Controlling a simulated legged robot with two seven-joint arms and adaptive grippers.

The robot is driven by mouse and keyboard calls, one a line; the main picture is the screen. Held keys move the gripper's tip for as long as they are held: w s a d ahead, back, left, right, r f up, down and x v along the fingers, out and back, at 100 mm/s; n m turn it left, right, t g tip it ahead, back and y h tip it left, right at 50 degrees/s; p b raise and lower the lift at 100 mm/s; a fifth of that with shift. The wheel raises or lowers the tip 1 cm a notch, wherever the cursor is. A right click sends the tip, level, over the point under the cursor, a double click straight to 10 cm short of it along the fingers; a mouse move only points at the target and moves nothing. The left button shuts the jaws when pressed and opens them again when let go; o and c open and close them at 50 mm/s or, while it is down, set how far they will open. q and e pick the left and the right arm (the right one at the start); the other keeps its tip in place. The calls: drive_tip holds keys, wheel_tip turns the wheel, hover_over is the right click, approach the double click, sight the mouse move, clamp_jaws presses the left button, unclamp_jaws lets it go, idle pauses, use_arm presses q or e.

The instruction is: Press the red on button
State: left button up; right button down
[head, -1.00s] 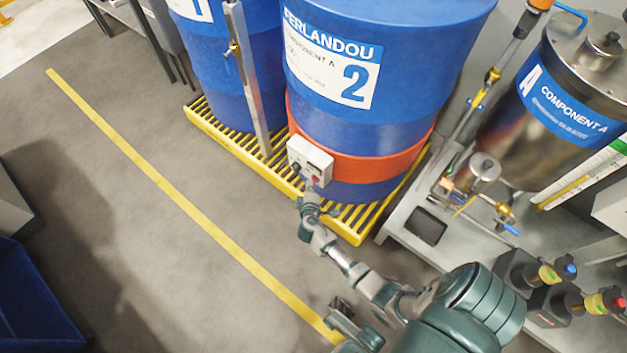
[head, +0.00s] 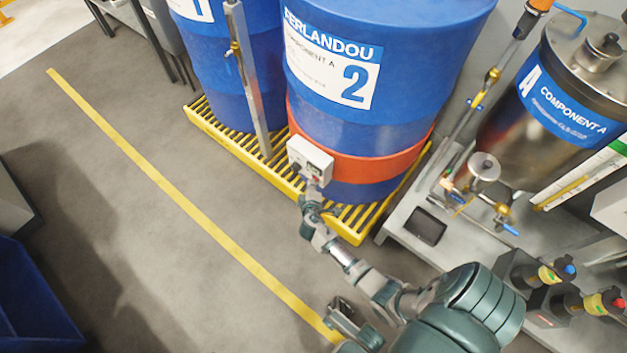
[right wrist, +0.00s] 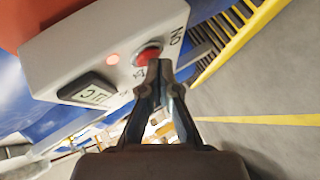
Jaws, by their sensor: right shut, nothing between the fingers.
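The red button (right wrist: 148,54) is round and sits on a pale control box (right wrist: 100,48), beside the letters ON. My right gripper (right wrist: 160,66) is shut and empty. In the right wrist view its fingertips overlap the button's lower right edge; whether they touch it I cannot tell.
The blue drum (head: 410,50) stands on a yellow grated pallet (head: 345,232). A metal post (head: 250,90) rises left of the box. A steel tank (head: 510,125) and a bench (head: 470,235) with pipes are at the right.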

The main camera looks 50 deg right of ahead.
drive_tip(key=shift+a, duration=0.4)
drive_tip(key=a, duration=0.6)
drive_tip(key=shift+s+b, duration=0.3)
drive_tip(key=shift+b, duration=0.15)
